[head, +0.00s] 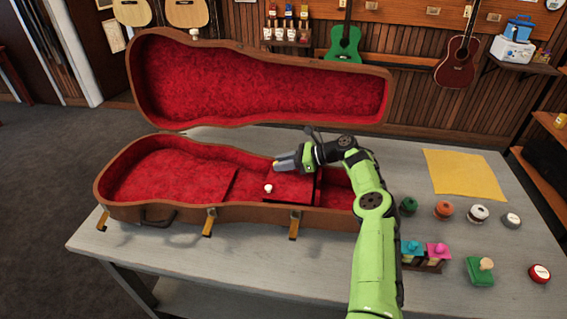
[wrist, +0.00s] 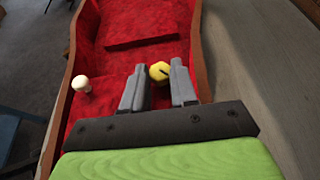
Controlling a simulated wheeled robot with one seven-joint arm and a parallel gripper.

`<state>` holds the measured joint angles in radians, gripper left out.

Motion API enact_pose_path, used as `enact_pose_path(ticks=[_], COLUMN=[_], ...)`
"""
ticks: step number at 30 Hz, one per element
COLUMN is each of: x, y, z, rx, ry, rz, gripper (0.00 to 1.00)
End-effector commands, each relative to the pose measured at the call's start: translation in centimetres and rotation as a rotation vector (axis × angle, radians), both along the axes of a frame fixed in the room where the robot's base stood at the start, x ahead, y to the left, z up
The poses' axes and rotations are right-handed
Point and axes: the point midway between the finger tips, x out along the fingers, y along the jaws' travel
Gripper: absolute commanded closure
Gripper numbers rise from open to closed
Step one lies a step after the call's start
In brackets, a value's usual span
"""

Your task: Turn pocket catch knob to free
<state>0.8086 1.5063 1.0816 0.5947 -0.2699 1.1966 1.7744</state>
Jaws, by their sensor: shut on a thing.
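The open ukulele case (head: 150,212) lies on the table, lined in red plush. My gripper (head: 279,163) reaches into it over the pocket lid (head: 292,190). In the wrist view, the round yellow catch knob (wrist: 159,71) with a dark line across its face sits between the fingertips of my gripper (wrist: 158,84). My gripper is shut on this knob; the fingers partly hide its contact sides. A white knob (head: 268,188) stands on the pocket lid, apart from the fingers, and also shows at left in the wrist view (wrist: 81,84).
The raised case lid (head: 260,90) stands behind my gripper. Latches hang along the case's front. At right on the table (head: 330,262) are a yellow cloth (head: 464,174), several round tins and knobs, and a green block (head: 480,271). The table's front left is clear.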

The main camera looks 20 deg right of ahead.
Motion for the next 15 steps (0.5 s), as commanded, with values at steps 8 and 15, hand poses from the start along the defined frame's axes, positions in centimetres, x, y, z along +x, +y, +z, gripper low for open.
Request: enact_pose_path(ticks=[8,15], x=[-0.01,0.01], y=[0.02,0.0], z=[-0.02,0.36], rx=[0.0,-0.001], ry=[0.0,-0.001], rz=[0.001,-0.001], gripper=[0.48,0.48])
